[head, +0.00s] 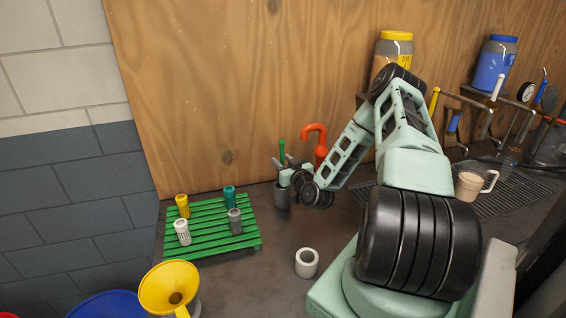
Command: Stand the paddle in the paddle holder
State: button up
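A thin upright green stick (282,150), which looks like the paddle's handle, rises at my gripper (285,172) near the plywood wall. A dark grey cup (282,197), which looks like the paddle holder, stands on the bench directly below the gripper. The gripper hides the stretch between stick and cup, so I cannot tell whether the paddle is inside the cup. The gripper is small here and its fingers are partly hidden. I cannot tell whether it is closed on the stick.
An orange hooked object (318,140) stands just behind my gripper. A green slatted rack (200,246) with several small bottles is at left. A pinkish mug (468,187) and jars stand at right.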

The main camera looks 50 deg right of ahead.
jog(key=shift+r, duration=0.1)
jog(key=shift+r, duration=0.2)
jog(key=b+v, duration=0.5)
jog(key=v, duration=0.6)
jog(key=w+a+n+g+y, duration=0.3)
jog(key=w+a+n+y, duration=0.3)
jog(key=a, duration=0.7)
jog(key=a+r+n+g+y, duration=0.1)
jog(key=a+n+g+y, duration=0.3)
jog(key=a, duration=1)
jog(key=s+a+r+g+h, duration=0.2)
jog(key=s+a+r+g, duration=0.2)
jog(key=s+a+g, duration=0.55)
jog(key=s+a+r+n, duration=0.1)
jog(key=s+a+r, duration=0.2)
jog(key=s, duration=0.5)
jog(key=s+a+r+h, duration=0.1)
jog(key=s+a+r, duration=0.2)
jog(key=s+a, duration=0.2)
jog(key=s, duration=0.3)
jog(key=shift+s+a+n, duration=0.3)
jog(key=shift+s+n, duration=0.05)
jog(key=shift+n, duration=0.05)
